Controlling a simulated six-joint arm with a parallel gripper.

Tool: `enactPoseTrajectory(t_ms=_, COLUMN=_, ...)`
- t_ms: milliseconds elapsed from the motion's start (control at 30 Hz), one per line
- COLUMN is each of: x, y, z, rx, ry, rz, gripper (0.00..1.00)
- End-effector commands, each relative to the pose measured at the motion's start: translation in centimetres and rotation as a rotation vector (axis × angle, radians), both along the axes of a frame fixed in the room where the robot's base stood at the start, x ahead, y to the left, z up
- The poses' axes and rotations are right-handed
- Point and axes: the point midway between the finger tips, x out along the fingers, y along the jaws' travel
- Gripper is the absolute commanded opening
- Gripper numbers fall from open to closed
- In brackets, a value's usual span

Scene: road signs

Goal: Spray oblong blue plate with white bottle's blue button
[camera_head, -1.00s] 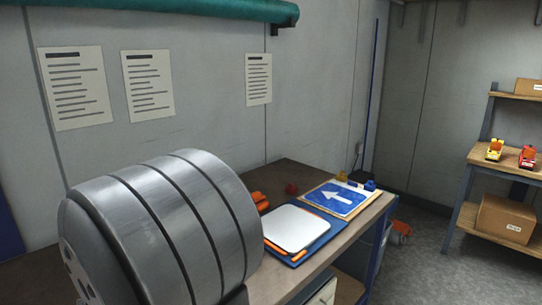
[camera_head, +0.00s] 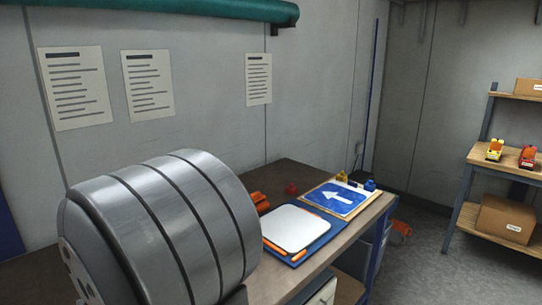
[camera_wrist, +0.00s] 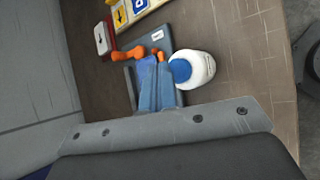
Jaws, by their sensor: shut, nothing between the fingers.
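In the wrist view, a white bottle (camera_wrist: 203,68) with a blue button (camera_wrist: 181,70) stands just right of my gripper (camera_wrist: 157,66). My gripper's blue fingers are shut and empty, close beside the button; I cannot tell whether they touch it. In the head view, an oblong blue plate with a white arrow (camera_head: 350,194) lies on a pale board at the bench's far end. The bottle and my gripper do not show in the head view, where my large grey arm link covers the near bench.
A blue tray with a white sheet (camera_head: 298,228) lies on the bench (camera_head: 278,176), near the arrow plate. A shelf (camera_head: 497,160) stands at right.

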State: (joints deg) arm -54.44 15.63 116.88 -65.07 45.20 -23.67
Motion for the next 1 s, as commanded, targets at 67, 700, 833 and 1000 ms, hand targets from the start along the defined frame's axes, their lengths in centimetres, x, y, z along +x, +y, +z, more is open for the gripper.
enactPoseTrajectory(t_ms=67, x=0.0, y=0.0, z=-0.3, rx=-0.001, ry=0.001, rz=0.0, gripper=0.0)
enactPoseTrajectory(t_ms=700, x=0.0, y=0.0, z=-0.9, rx=0.0, ry=0.0, rz=0.0, gripper=0.0)
enactPoseTrajectory(t_ms=833, x=0.0, y=0.0, z=-1.1, rx=0.0, ry=0.0, rz=0.0, gripper=0.0)
enactPoseTrajectory(t_ms=1000, x=0.0, y=0.0, z=-1.3, rx=-0.001, ry=0.001, rz=0.0, gripper=0.0)
